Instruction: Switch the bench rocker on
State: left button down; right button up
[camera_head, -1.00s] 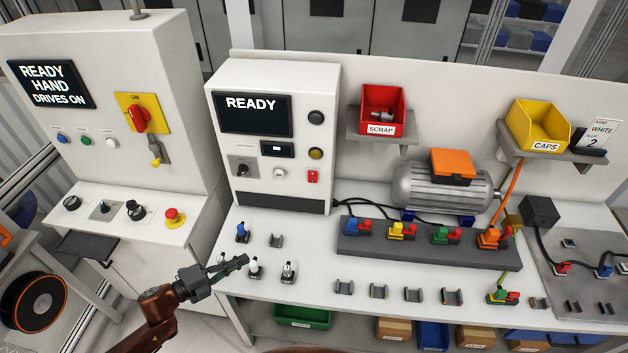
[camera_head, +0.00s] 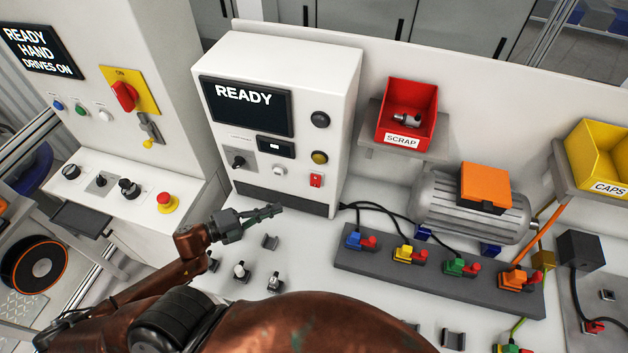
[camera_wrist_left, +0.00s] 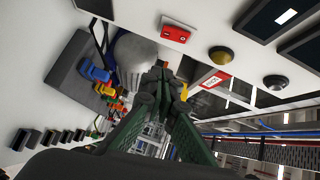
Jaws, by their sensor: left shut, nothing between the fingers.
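The bench rocker appears to be the small red switch (camera_head: 316,180) low on the right of the white control box's front. Which way it is pressed is too small to tell. In the left wrist view, a red plate with a pale marking (camera_wrist_left: 175,33) shows on a white panel at the top. My left gripper (camera_head: 277,210) is shut and empty. It is in front of the box, below and to the left of the red switch, apart from it. Its fingers (camera_wrist_left: 162,74) point up the left wrist view. My right gripper is not in view.
The white control box (camera_head: 345,80) has a READY screen (camera_head: 246,106), a black rotary switch (camera_head: 238,162) and round buttons. A grey connector block (camera_head: 365,267) with colored plugs, a motor (camera_head: 440,205) and small clips are on the bench. A red scrap bin (camera_head: 408,105) is right of the box.

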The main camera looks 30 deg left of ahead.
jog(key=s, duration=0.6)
pick_arm(q)
jog(key=p, duration=0.2)
send_near(318, 187)
jog(key=s+d, duration=0.2)
jog(key=w, duration=0.2)
jog(key=w+p, duration=0.1)
jog(key=w, duration=0.1)
jog(key=w+d+p, duration=0.1)
jog(key=w, duration=0.1)
jog(key=shift+w+d+f, duration=0.1)
jog(key=shift+w+f, duration=0.05)
jog(key=shift+w, duration=0.3)
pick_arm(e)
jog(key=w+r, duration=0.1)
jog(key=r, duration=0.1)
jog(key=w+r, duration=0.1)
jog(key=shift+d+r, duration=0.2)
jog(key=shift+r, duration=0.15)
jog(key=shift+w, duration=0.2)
